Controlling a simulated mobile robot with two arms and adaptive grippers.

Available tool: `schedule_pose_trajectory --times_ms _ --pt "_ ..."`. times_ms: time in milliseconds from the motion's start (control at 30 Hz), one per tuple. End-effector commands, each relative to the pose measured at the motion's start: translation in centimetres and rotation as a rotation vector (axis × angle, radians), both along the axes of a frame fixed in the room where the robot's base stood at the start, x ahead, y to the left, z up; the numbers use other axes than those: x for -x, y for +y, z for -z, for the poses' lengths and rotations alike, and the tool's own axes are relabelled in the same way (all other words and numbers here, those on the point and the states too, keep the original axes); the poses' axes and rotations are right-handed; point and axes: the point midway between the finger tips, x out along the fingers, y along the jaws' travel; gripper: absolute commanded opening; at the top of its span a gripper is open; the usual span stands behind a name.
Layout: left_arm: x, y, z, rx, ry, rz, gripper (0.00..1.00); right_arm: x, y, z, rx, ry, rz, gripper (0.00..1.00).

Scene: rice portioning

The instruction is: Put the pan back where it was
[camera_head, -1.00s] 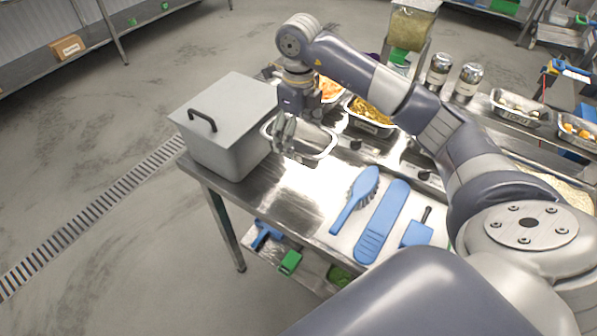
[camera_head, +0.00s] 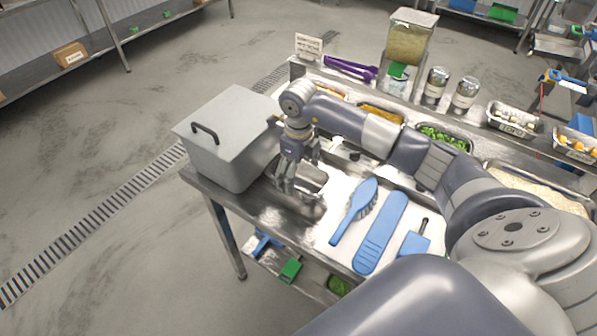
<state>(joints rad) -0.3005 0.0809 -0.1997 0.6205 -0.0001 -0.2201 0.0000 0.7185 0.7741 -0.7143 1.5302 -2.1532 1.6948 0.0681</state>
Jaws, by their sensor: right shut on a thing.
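My right gripper (camera_head: 287,183) is shut on a small metal pan (camera_head: 313,181). It holds the pan by its left side, over the steel table (camera_head: 262,208) just right of the big grey box. The gripper and wrist hide part of the pan, and its inside looks bare where it shows. I cannot tell whether the pan touches the table top. My left gripper is not in view.
The grey lidded box (camera_head: 235,125) stands close on the left. A blue brush (camera_head: 355,208), a blue spatula (camera_head: 381,232) and a blue scraper (camera_head: 414,243) lie to the right. Behind are food pans with greens (camera_head: 445,137), a grain dispenser (camera_head: 409,45) and purple tongs (camera_head: 350,68).

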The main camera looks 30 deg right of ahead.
Motion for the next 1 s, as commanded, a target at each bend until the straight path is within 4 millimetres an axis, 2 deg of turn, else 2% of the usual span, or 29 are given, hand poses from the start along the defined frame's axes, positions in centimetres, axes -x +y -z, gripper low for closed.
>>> schedule_pose_trajectory --times_ms 33,67,100,467,600,633,767,1000 --pt "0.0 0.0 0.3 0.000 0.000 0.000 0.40 0.0 0.0 0.3 0.001 -0.001 0.000 0.47" --pt "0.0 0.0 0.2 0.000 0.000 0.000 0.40 0.0 0.0 0.2 0.000 0.000 0.000 0.96" --pt "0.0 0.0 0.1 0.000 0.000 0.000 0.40 0.0 0.0 0.1 0.000 0.000 0.000 1.00" --pt "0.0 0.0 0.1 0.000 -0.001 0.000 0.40 0.0 0.0 0.1 0.000 0.000 0.000 1.00" --pt "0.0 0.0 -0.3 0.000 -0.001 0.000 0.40 0.0 0.0 -0.4 0.000 0.000 0.000 1.00" --pt "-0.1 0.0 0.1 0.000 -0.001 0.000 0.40 -0.1 0.0 -0.6 0.000 -0.002 0.000 1.00" --pt "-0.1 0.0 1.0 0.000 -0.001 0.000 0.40 -0.1 -0.1 -2.7 0.002 -0.006 -0.001 1.00" --pt "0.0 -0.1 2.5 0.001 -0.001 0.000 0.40 -0.1 0.0 -8.1 0.000 -0.007 -0.001 1.00"
